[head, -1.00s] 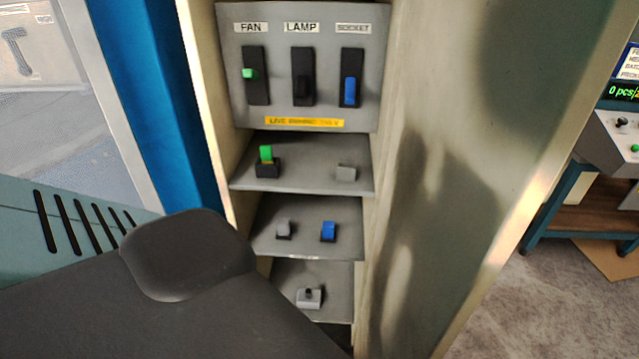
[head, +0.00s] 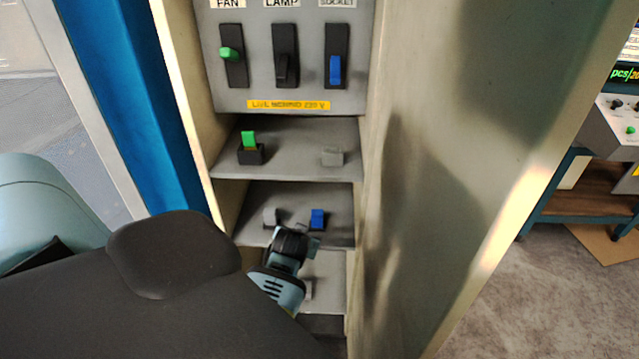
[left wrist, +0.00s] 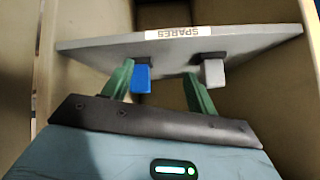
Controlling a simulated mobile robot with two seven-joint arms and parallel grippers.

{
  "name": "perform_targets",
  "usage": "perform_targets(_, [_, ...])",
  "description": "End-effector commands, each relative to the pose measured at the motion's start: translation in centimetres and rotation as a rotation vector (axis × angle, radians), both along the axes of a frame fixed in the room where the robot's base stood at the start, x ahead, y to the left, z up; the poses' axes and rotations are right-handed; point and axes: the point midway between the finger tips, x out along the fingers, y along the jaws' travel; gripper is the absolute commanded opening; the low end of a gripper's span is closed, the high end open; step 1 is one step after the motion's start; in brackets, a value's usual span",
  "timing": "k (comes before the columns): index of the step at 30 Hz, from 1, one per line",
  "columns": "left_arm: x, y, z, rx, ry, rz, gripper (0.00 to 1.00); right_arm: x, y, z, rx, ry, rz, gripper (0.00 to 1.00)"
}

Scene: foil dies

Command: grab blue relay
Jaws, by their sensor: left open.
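The blue relay (head: 317,218) stands on the middle shelf (head: 345,200), to the right of a grey relay (head: 270,217) in the head view. My left gripper (head: 306,236) is just in front of that shelf, open and empty, low and slightly left of the blue relay. In the left wrist view the picture is turned over: the blue relay (left wrist: 141,78) shows between the spread green fingers (left wrist: 158,72), close to the left one. The grey relay (left wrist: 213,72) lies beyond the right finger. Contact cannot be told. My right gripper is not in view.
The shelf edge bears a SPARES label (left wrist: 180,33). Above are a green-topped relay (head: 250,150), a grey block (head: 332,157) and the switch panel (head: 345,98), whose blue socket switch (head: 335,70) looks similar. The cabinet's right wall (head: 420,200) bounds the shelves closely.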

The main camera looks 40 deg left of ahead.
Motion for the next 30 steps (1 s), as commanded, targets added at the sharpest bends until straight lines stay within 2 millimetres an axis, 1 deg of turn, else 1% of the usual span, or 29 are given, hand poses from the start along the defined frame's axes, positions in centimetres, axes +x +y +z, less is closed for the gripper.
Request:
perform_targets(1, [1.4,0.6,0.7,-0.033,-0.003,0.046,0.58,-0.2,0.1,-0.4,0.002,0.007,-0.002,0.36])
perform_targets(3, [2.8,1.2,1.5,-0.08,0.005,0.1,0.58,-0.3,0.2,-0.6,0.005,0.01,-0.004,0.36])
perform_targets(6, [4.5,1.4,2.6,-0.151,0.016,0.161,0.58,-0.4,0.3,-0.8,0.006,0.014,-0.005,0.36])
perform_targets(10, [6.1,1.1,3.8,-0.231,0.029,0.207,0.58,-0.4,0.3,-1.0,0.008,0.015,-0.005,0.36])
perform_targets(15, [7.2,0.7,4.6,-0.29,0.04,0.232,0.58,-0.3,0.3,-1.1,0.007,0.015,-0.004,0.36])
perform_targets(22, [7.3,0.6,4.7,-0.3,0.043,0.236,0.58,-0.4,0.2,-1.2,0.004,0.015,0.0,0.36])
perform_targets(25, [7.6,0.9,4.1,-0.299,0.043,0.236,0.58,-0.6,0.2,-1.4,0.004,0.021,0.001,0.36])
perform_targets(30, [8.2,1.4,2.6,-0.299,0.046,0.235,0.58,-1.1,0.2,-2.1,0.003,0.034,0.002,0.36])
